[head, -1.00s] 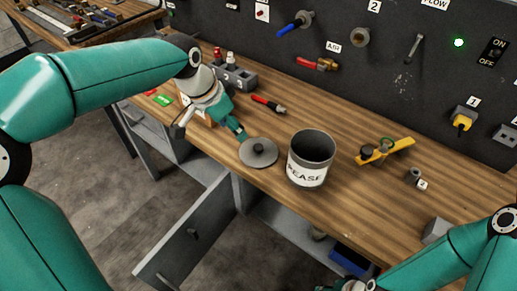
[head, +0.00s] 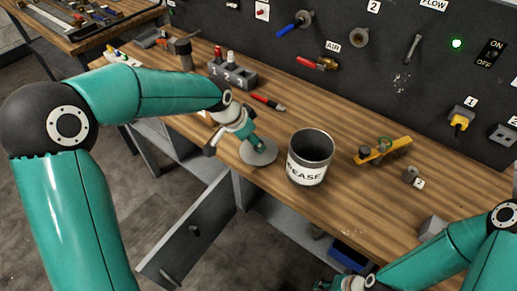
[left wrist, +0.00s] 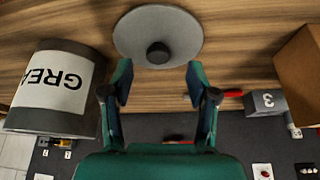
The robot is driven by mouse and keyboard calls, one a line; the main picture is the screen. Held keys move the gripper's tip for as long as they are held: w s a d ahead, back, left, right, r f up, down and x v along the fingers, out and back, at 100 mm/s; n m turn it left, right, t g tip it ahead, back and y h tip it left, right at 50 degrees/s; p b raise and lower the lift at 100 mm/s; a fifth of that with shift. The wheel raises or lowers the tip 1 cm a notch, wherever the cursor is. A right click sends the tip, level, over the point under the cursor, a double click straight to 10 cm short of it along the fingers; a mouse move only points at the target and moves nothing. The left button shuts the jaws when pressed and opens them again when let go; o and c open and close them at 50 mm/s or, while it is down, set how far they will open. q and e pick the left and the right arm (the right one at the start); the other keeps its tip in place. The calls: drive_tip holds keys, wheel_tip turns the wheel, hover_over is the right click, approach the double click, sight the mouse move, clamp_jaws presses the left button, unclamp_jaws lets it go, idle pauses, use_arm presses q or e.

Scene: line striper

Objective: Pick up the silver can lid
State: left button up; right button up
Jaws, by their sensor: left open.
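The silver can lid (head: 262,157) lies flat on the wooden workbench, left of the open grease can (head: 308,172). In the left wrist view the round lid (left wrist: 158,22) shows its dark centre knob. My left gripper (head: 257,144) is over the lid and covers its knob in the head view. In the left wrist view this gripper (left wrist: 158,75) is open and empty, its fingers spread on either side of the knob's line, with the knob just ahead of the tips. My right gripper (head: 338,285) is partly in view at the bottom edge; its fingers are unclear.
The grease can (left wrist: 55,90) stands close beside the lid. A red marker-like tool (head: 268,102) and a grey numbered block (head: 232,73) lie behind. A yellow level-like tool (head: 384,151) is to the right. An open cabinet door (head: 188,232) hangs below the front edge.

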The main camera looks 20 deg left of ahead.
use_arm(q)
drive_tip(key=p+x, duration=0.1)
drive_tip(key=x, duration=0.3)
drive_tip(key=shift+w+d+f, duration=0.1)
drive_tip(key=shift+d, duration=0.1)
drive_tip(key=shift+c, duration=0.3)
clamp_jaws()
